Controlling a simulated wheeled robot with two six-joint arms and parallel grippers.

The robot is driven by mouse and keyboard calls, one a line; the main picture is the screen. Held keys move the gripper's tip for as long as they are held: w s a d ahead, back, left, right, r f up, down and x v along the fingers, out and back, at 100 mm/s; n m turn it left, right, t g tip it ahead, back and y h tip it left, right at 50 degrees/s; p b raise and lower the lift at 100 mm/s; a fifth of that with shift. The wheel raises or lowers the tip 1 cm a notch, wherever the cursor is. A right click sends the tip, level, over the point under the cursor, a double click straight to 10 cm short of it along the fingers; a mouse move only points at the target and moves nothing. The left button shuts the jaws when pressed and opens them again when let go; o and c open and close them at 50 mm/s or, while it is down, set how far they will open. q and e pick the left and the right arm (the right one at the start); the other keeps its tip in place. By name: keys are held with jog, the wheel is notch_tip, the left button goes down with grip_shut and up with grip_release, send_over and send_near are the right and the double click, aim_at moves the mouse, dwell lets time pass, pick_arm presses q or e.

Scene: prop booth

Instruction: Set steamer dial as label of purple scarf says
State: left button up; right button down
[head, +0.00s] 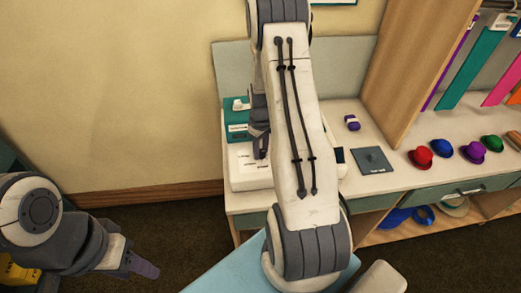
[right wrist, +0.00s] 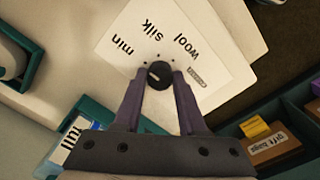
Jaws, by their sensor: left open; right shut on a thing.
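The steamer (head: 248,180) is a white box on the counter, partly hidden behind my right arm. In the right wrist view its white panel (right wrist: 215,50) carries a round black dial (right wrist: 160,74). Words around the dial read "min", "silk" and "wool"; one more is too small to read. I cannot tell which word the dial points at. My right gripper (right wrist: 158,80) is shut on the dial; it also shows in the head view (head: 262,152). A purple scarf (head: 450,72) hangs at the upper right; its label is not readable. My left gripper (head: 143,264) is open and empty at lower left, away from the counter.
Teal and pink scarves hang beside the purple one. Red, blue, purple and green hats (head: 420,157) stand on the counter's right. A wooden panel (head: 415,60) rises behind.

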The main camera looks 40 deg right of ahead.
jog(key=m, duration=0.9)
jog(key=shift+m+b, duration=0.3)
jog(key=m, duration=0.4)
jog(key=shift+m, duration=2.5)
jog(key=shift+w, duration=0.1)
jog(key=shift+c, duration=2.4)
grip_release()
